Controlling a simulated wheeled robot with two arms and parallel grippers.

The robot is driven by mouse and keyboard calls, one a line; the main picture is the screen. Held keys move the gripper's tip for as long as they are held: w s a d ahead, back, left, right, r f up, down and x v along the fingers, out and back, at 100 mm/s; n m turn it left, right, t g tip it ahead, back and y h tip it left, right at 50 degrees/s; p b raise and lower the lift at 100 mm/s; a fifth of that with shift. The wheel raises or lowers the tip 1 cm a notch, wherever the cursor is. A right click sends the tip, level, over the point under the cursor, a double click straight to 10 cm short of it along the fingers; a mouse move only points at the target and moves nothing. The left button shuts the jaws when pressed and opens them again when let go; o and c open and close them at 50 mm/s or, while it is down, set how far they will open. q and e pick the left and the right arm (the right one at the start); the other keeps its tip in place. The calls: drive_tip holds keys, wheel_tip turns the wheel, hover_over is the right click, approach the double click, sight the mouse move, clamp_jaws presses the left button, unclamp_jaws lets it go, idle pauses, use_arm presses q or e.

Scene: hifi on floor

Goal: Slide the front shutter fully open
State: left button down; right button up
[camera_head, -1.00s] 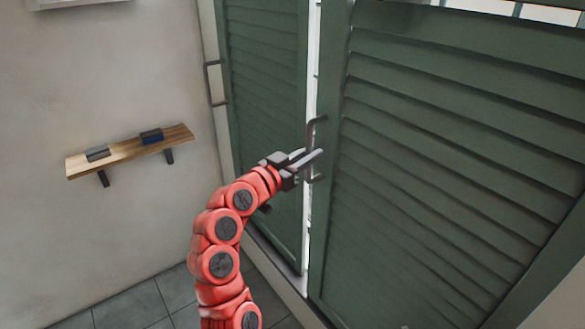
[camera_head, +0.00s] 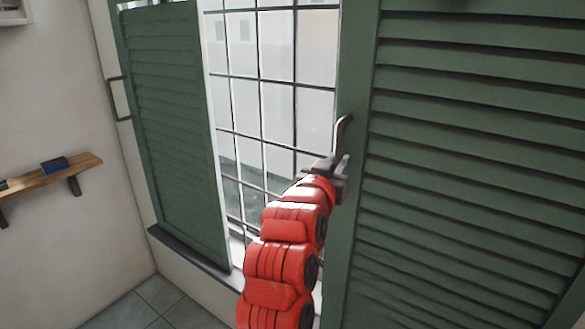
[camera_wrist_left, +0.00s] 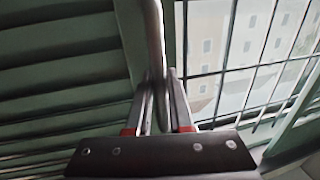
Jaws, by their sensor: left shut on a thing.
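The front shutter (camera_head: 465,160) is a green louvred panel at the right of the head view. A grey bar handle (camera_head: 342,132) stands on its left edge. My left gripper (camera_head: 338,168) is shut on this handle. In the left wrist view, the handle (camera_wrist_left: 154,35) runs down between the two fingers (camera_wrist_left: 158,95), and the shutter's slats (camera_wrist_left: 60,75) fill the left side. The lower part of the handle is hidden by the gripper. My right gripper is not in view.
A second green shutter (camera_head: 170,120) with its own handle (camera_head: 118,98) stands behind at the left. A barred window (camera_head: 265,90) shows between the two shutters. A wooden shelf (camera_head: 50,176) is on the left wall. Tiled floor (camera_head: 150,305) is at lower left.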

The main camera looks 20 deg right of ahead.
use_arm(q)
drive_tip(key=b, duration=0.4)
approach(412, 172)
drive_tip(key=w+d, duration=0.1)
drive_tip(key=w, duration=0.2)
drive_tip(key=w+d, duration=0.1)
drive_tip(key=w, duration=0.1)
drive_tip(key=shift+d, duration=0.35)
drive_tip(key=shift+s+d, duration=0.45)
drive_tip(key=shift+s, duration=0.05)
drive_tip(key=c, duration=1.1)
unclamp_jaws()
drive_tip(key=o, duration=0.3)
drive_tip(key=shift+s+d, duration=0.15)
